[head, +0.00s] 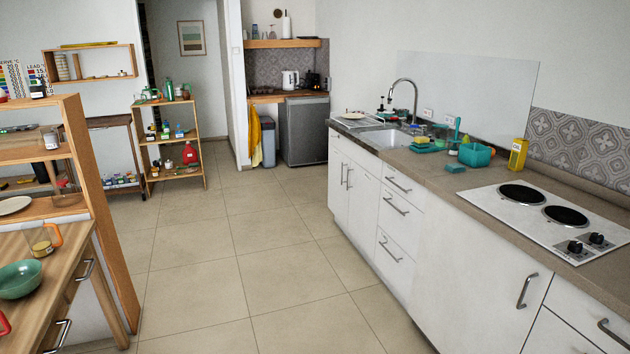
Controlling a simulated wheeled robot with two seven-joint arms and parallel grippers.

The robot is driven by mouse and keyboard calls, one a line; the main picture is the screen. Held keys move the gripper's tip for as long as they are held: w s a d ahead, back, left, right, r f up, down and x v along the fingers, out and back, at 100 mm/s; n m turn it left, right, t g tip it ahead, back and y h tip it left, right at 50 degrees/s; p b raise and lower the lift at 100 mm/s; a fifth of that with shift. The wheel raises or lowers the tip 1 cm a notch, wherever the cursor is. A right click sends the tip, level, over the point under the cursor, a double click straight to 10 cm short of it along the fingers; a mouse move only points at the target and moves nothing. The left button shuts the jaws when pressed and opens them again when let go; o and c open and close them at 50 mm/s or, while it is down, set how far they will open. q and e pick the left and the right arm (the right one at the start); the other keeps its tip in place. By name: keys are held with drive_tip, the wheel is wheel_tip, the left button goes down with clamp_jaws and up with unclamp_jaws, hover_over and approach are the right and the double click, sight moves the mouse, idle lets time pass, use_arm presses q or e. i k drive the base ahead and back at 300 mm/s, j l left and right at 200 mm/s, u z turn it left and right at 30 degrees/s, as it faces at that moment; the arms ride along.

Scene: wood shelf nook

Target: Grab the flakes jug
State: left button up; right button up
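A clear jug (42,242) with an orange handle stands on the wooden counter at the lower left, behind a green bowl (20,280). Something dark shows low on it, either its contents or a label. A second clear vessel (66,194) with a reddish-brown side stands on the wooden shelf just above and behind it. Any writing on the two is too small to read, so I cannot tell which one is the flakes jug. Neither of my grippers is in view.
A tall wooden shelf (104,225) edges the left counter. A white kitchen counter (440,180) with a sink and hob (545,212) runs along the right. The tiled floor (235,260) between them is clear. A small shelf unit (203,152) stands at the back.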

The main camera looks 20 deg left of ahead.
sight(37, 234)
drive_tip(key=i+j+u, duration=0.2)
drive_tip(key=i+u, duration=0.95)
drive_tip(key=i+j+u, duration=0.35)
drive_tip(key=i+j, duration=0.3)
